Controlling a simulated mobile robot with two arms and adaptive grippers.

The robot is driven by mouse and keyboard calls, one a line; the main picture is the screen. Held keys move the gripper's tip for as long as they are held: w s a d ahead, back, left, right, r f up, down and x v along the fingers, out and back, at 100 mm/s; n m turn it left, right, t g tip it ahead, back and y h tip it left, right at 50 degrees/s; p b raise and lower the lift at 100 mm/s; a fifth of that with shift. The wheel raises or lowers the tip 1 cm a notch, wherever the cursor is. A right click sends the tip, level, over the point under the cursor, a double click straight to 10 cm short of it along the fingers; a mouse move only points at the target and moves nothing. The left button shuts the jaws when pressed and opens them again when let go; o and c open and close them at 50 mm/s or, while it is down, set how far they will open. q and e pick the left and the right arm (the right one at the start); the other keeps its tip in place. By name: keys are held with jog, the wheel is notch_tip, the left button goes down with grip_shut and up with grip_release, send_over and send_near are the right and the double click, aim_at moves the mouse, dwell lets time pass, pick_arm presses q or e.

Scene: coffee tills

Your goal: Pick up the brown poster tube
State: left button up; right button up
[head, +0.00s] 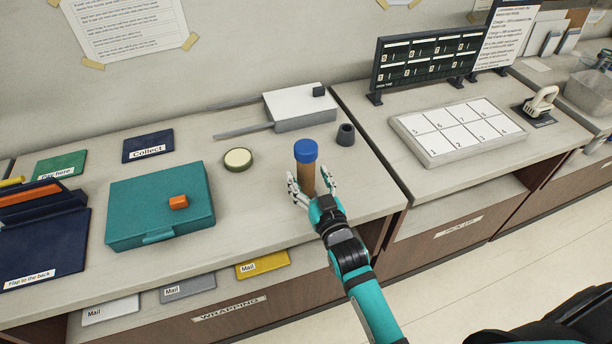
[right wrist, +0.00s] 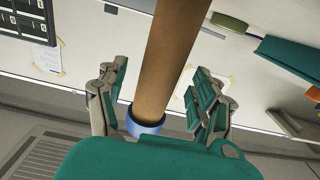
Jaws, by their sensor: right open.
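The brown poster tube (head: 305,178) stands upright on the wrapping counter, with a blue cap (head: 305,151) on top. My right gripper (head: 310,177) is open, with its fingers on either side of the tube. In the right wrist view the brown tube (right wrist: 172,55) runs between the spread fingers of my right gripper (right wrist: 158,80), with a visible gap on both sides. The blue cap shows there near the palm (right wrist: 146,122). The tube's foot is partly hidden by the hand in the head view. My left gripper is out of view.
A round tin (head: 238,159) and a teal case (head: 150,210) with an orange block (head: 178,202) are to the left. The counter's front edge is close to the hand.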

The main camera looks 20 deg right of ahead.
jog(key=shift+w, duration=1.25)
jog(key=shift+s, duration=0.15)
jog(key=shift+c, duration=1.1)
grip_shut()
